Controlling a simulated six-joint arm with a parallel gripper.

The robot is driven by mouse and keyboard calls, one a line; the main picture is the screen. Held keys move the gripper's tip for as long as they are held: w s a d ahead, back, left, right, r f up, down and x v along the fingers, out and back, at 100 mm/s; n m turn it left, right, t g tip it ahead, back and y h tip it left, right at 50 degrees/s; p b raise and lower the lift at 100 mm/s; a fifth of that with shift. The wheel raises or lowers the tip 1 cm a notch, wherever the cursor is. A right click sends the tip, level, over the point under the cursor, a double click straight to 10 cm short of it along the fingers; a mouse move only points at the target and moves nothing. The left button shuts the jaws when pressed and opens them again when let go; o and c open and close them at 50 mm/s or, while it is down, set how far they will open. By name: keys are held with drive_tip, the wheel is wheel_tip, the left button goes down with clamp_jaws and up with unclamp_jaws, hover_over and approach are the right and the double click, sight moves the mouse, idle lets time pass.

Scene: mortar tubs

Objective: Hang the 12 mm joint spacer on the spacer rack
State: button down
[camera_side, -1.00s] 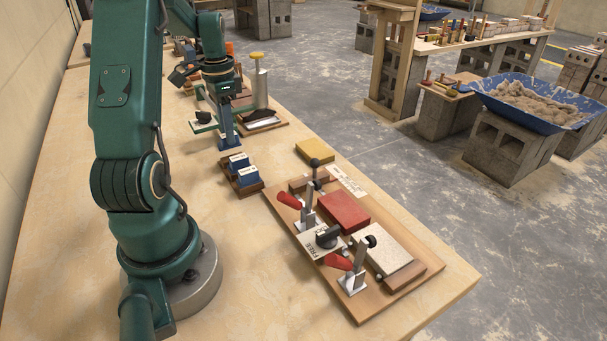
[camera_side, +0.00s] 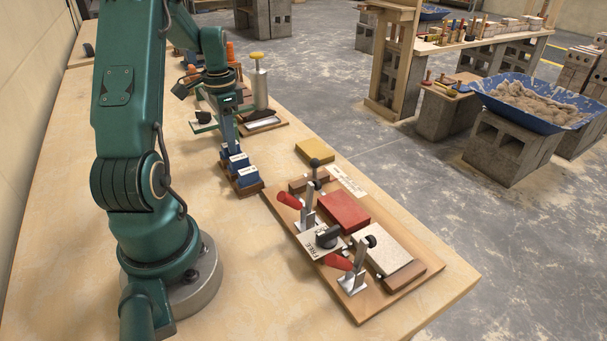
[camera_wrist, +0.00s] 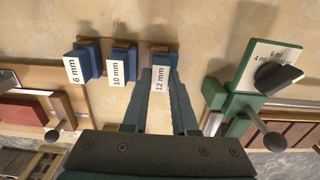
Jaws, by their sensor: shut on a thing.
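The 12 mm joint spacer (camera_wrist: 160,79), a blue block with a white label, is between the two fingers of my gripper (camera_wrist: 161,100), which is shut on it. In the wrist view it lines up with the brown spacer rack (camera_wrist: 108,42), at the rack's right end. In the side view my gripper (camera_side: 232,150) points down at the far end of the rack (camera_side: 250,190). The fingers partly hide the spacer, and I cannot tell whether it rests on the rack. The 10 mm spacer (camera_wrist: 120,67) and the 6 mm spacer (camera_wrist: 82,65) sit on the rack beside it.
A green stand with a labelled plate (camera_wrist: 262,60) and black knob is right of my gripper in the wrist view. A wooden clamp board (camera_side: 345,300) with red-handled clamps and a red block (camera_side: 345,212) lies near the rack. The table's left side is clear.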

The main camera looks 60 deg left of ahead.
drive_tip(key=shift+f, duration=0.1)
drive_tip(key=shift+c, duration=0.7)
unclamp_jaws()
drive_tip(key=shift+r, duration=3.55)
